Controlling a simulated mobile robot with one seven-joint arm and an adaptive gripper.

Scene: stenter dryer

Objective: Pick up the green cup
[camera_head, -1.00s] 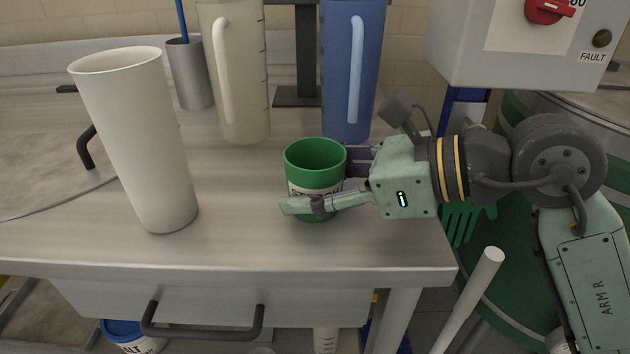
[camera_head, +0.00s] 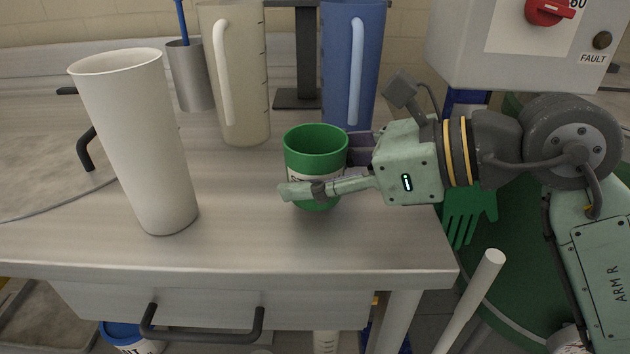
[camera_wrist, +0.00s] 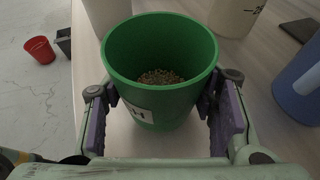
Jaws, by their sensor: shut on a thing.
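The green cup (camera_head: 315,143) has a white label and is upright above the steel table, near its front right. In the wrist view the cup (camera_wrist: 160,40) shows brownish grains at its bottom. My gripper (camera_head: 322,183) reaches in from the right and is shut around the cup, one finger on the near side and the other on the far side, mostly hidden. In the wrist view the purple finger pads lie on both sides of the cup. The cup appears slightly off the table top.
A tall white tumbler (camera_head: 140,140) stands to the left. A beige jug (camera_head: 240,90) and a blue jug (camera_head: 348,80) stand behind the cup. A metal beaker (camera_head: 190,75) is at the back left. A grey control box (camera_head: 470,45) hangs at the upper right.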

